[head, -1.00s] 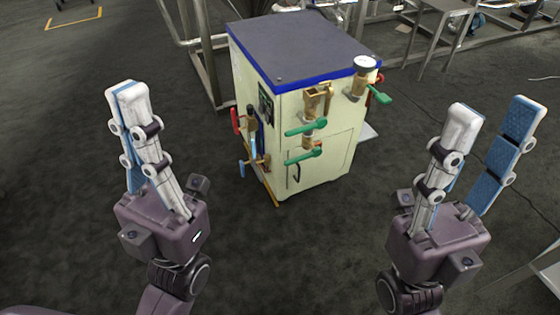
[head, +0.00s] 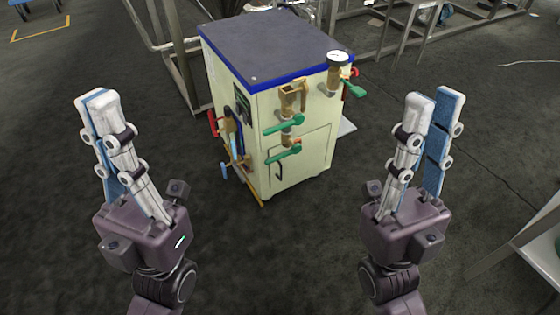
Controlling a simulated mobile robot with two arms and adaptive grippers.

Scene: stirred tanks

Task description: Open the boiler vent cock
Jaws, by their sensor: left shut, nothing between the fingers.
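The boiler (head: 300,165) is a cream cabinet with a dark top and blue rim, standing upright at centre. Its front bears a brass funnel fitting (head: 291,101), an upper green lever (head: 284,125) and a lower green lever (head: 283,154). Another green lever (head: 354,89) sticks out near the gauge (head: 337,59). I cannot tell which lever is the vent cock. My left gripper (head: 98,97) is shut and empty, left of the boiler and apart from it. My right gripper (head: 436,95) is open and empty, right of the boiler, its fingers fairly close together.
A red handle (head: 213,123) and blue-handled piping (head: 233,148) stick out on the boiler's left side. Metal framing (head: 175,60) stands behind it. A table edge (head: 535,245) shows at lower right. The dark floor before the boiler is clear.

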